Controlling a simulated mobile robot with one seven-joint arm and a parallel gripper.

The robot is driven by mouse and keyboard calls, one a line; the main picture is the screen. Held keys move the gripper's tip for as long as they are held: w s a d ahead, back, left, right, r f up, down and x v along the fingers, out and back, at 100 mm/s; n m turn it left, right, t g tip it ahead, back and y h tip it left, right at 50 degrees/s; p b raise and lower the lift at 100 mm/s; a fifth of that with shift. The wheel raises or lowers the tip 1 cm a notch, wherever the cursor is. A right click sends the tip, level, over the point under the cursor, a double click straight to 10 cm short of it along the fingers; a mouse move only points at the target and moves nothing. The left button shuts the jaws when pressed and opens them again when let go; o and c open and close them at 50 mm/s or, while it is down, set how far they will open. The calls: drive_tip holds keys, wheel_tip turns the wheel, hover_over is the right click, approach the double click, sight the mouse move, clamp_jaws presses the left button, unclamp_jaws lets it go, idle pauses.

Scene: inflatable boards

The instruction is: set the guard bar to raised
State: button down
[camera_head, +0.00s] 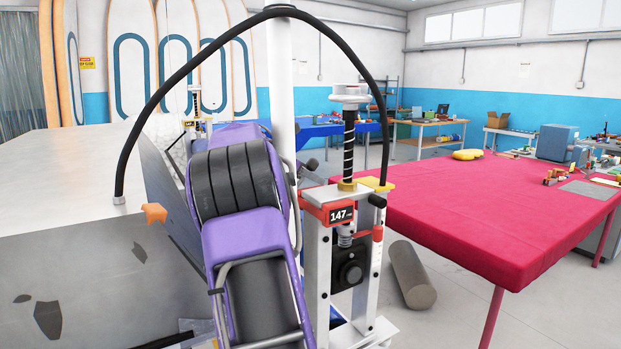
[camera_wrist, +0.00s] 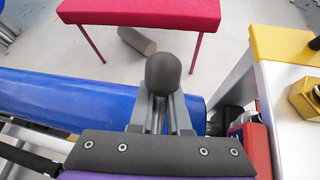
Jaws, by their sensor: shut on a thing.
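In the wrist view a dark rounded knob (camera_wrist: 163,74) sits between the fingers of my gripper (camera_wrist: 163,98), which is shut on it. The knob looks like the grip of the guard bar; the rest of the bar is hidden by the fingers and the wrist, so I cannot tell its angle. A blue roller (camera_wrist: 60,98) runs across behind the fingers. In the head view my purple arm covers the gripper and the knob. The machine's white end post (camera_head: 318,265) with a red "147" display (camera_head: 341,215) and a threaded screw (camera_head: 349,145) stands right of my arm.
A pale metal table (camera_head: 60,180) fills the left. A red-covered table (camera_head: 480,210) stands at the right, with a grey cylinder (camera_head: 411,275) on the floor near it. A black hose (camera_head: 165,85) arches over my arm.

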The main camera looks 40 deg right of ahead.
drive_tip(key=shift+s+d+r, duration=0.3)
drive_tip(key=shift+d+r, duration=0.05)
drive_tip(key=shift+r, duration=0.1)
drive_tip(key=c, duration=0.9)
unclamp_jaws()
drive_tip(key=shift+d+f, duration=0.1)
drive_tip(key=shift+d, duration=0.05)
drive_tip(key=shift+f, duration=0.1)
drive_tip(key=shift+w+a+f, duration=0.1)
drive_tip(key=shift+a+f, duration=0.05)
drive_tip(key=shift+a, duration=0.15)
drive_tip(key=shift+v, duration=8.85)
drive_tip(key=shift+d, duration=0.1)
